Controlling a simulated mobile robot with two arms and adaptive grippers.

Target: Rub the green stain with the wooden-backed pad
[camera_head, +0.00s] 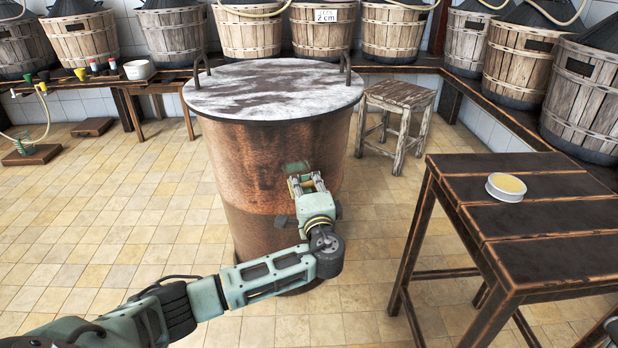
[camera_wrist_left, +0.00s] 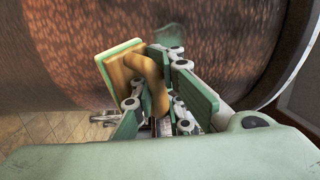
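My left gripper (camera_head: 307,182) reaches to the front of the big copper-brown drum (camera_head: 235,165). In the left wrist view its fingers (camera_wrist_left: 162,98) are closed around the curved wooden handle of the wooden-backed pad (camera_wrist_left: 122,65). The pad has a tan wooden back and a pale green edge, and is tilted close to the drum wall; whether it touches is not clear. In the head view a small dull green patch (camera_head: 296,167) shows at the fingertips; I cannot tell whether it is the stain or part of the pad. My right gripper is not in view.
A dark slatted table (camera_head: 540,250) at the right bears a round white tin with yellow contents (camera_head: 506,187). A worn wooden stool (camera_head: 398,97) stands behind the drum. Basketed demijohns (camera_head: 248,32) line the back shelf. The tiled floor at left is mostly clear.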

